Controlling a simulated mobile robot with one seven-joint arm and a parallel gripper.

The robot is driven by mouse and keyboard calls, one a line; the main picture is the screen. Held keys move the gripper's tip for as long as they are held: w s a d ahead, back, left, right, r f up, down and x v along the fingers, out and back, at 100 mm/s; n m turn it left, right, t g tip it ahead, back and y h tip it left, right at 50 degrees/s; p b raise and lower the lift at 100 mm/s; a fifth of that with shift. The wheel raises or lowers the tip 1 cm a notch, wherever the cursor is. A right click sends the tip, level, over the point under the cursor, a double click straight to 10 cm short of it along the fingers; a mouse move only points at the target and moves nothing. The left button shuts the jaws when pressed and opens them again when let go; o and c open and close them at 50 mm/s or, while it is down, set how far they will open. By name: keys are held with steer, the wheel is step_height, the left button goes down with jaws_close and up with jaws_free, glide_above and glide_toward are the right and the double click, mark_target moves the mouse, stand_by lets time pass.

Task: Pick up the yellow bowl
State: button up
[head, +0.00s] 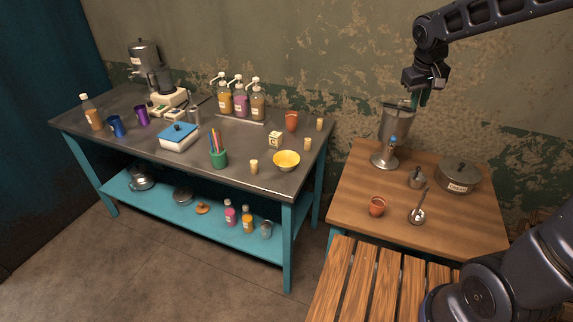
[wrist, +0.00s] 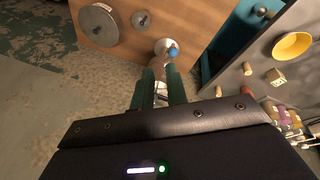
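The yellow bowl (head: 286,160) sits near the front right corner of the dark metal-topped table (head: 240,183). It also shows at the upper right of the wrist view (wrist: 292,46), well off to the side of my fingers. My gripper (head: 424,98) is raised over the wooden table, far to the right of the bowl. In the wrist view, the two green fingers (wrist: 159,72) stand apart with nothing held between them.
A tall metal vessel (head: 394,125) stands close below my gripper on the wooden table (head: 440,240), with a lidded pot (head: 457,177). Small tan cups (head: 254,167), a cube (head: 275,139) and an orange cup (head: 291,121) stand around the bowl. A gap separates the tables.

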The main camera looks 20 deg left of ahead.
steer(key=w+a+f+n, duration=0.1)
steer(key=a+f, duration=0.2)
steer(key=a, duration=0.4)
steer(key=w+a+f+n, duration=0.1)
steer(key=a+f+n, duration=0.1)
steer(key=a, duration=0.5)
steer(key=n+t, duration=0.2)
steer(key=n, duration=0.3)
glide_toward(277, 165)
steer(key=x, duration=0.4)
steer(key=shift+w+a+f, duration=0.3)
steer(key=shift+a+f, duration=0.05)
steer(key=shift+d+x, duration=0.15)
steer(key=shift+x, duration=1.2)
steer(key=shift+d+x, duration=0.15)
steer(key=shift+x, duration=1.25)
steer(key=shift+r, duration=0.1)
jaws_close()
